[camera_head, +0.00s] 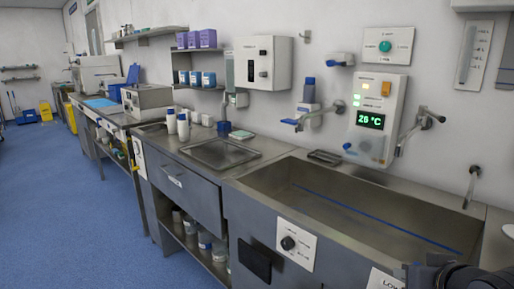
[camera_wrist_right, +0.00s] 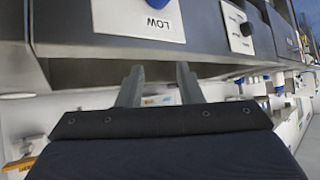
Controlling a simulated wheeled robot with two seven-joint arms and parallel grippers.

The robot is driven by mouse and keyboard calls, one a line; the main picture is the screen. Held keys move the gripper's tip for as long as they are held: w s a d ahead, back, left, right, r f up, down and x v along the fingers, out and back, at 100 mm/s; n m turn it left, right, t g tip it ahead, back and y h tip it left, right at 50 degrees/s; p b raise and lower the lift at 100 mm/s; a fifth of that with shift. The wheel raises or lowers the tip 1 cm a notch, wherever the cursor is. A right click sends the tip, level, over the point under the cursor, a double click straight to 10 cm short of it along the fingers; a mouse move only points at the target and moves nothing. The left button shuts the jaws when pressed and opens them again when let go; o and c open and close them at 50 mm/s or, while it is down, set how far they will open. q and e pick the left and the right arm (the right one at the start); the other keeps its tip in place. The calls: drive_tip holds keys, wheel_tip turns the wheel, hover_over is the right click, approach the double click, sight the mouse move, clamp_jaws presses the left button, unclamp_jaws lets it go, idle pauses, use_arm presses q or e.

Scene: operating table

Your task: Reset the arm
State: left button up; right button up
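My right gripper (camera_wrist_right: 159,78) shows in the right wrist view with its two grey fingers apart and nothing between them. The view is turned, with the metal counter front and its "LOW" label (camera_wrist_right: 138,18) at the top, beyond the fingertips. In the head view, a dark part of my right arm (camera_head: 442,275) shows at the bottom right corner, in front of the sink's front edge. It partly covers the area beside the "LOW" label (camera_head: 384,281). My left arm and gripper are not in view.
A long steel sink (camera_head: 350,205) fills the right front. A drawer cabinet (camera_head: 185,190) and further counters run back along the wall. A control panel (camera_head: 376,115) reading about 26 °C and lever handles stick out above the sink. The blue floor (camera_head: 80,225) at left is clear.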

drive_tip(key=s+a+f+n+g+y, duration=0.1)
drive_tip(key=s+a+f+g+y, duration=0.4)
drive_tip(key=s+a+f, duration=0.75)
wheel_tip(320, 180, up, 17)
drive_tip(key=p, duration=1.6)
drive_tip(key=shift+w, duration=0.35)
drive_tip(key=shift+d, duration=0.1)
drive_tip(key=shift+s+t, duration=0.2)
drive_tip(key=shift+t, duration=0.1)
